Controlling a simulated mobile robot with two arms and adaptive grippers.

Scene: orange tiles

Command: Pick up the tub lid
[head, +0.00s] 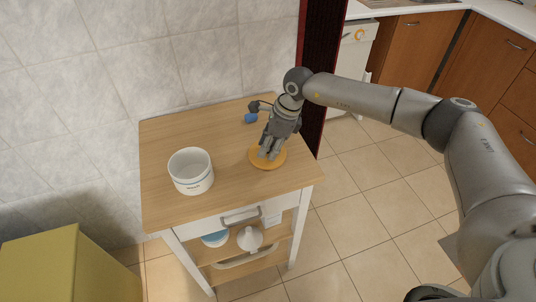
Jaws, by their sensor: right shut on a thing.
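The tub lid (276,163) is a round, flat, orange-yellow disc on the right part of the wooden cart top. My right gripper (268,154) points down at it from above and is shut on it, with the fingertips at the middle of the lid. The fingers hide part of the lid, and I cannot tell whether it is lifted off the wood. An open white tub (192,182) stands upright to the left, apart from the lid. My left gripper is not in view.
The wooden cart (168,130) stands against the tiled wall. A small blue object (250,118) lies behind my right gripper. Lower shelves hold a white funnel-like item (249,239) and a blue-topped container (215,239). A yellow box (65,268) is at lower left. The tiled floor at right is clear.

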